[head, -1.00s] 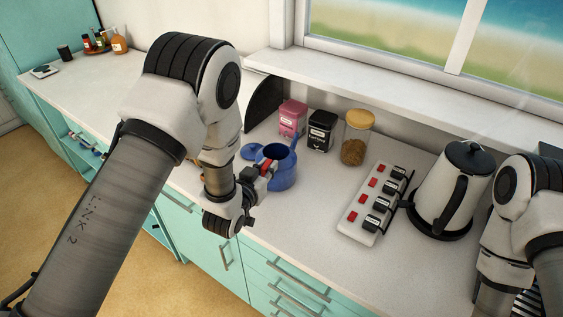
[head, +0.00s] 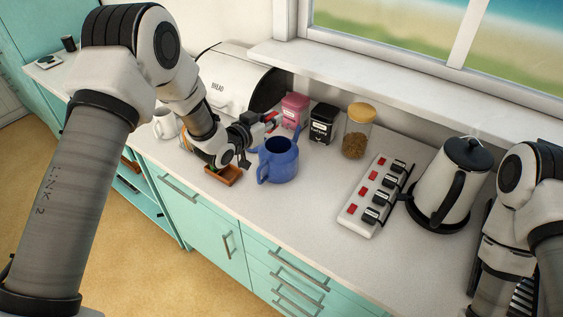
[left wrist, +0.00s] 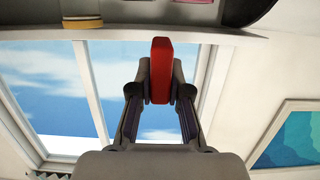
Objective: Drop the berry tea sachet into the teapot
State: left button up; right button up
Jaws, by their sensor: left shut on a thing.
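The teapot (head: 278,163) is blue, stands upright on the counter and has an open top. My left gripper (head: 270,122) is above the counter, up and to the left of the teapot's opening. It is shut on a small flat red packet, taken as the berry tea sachet (left wrist: 161,62), which stands between the fingertips in the left wrist view. The sachet is clear of the teapot. The blue lid is not visible, perhaps behind my left arm. My right arm shows at the right edge, but its gripper is out of frame.
A brown tray (head: 224,176) lies below my left wrist. A bread bin (head: 236,84), pink tin (head: 294,108), black tin (head: 323,121) and glass jar (head: 356,136) stand behind. A switch strip (head: 365,197) and kettle (head: 453,190) are to the right. The front counter is clear.

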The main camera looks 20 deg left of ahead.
pick_arm(q)
jog(key=shift+f, duration=0.45)
jog(key=shift+o, duration=1.3)
jog(key=shift+r, duration=0.1)
jog(key=o, duration=0.5)
jog(key=v, duration=1.2)
jog(key=shift+d, duration=0.1)
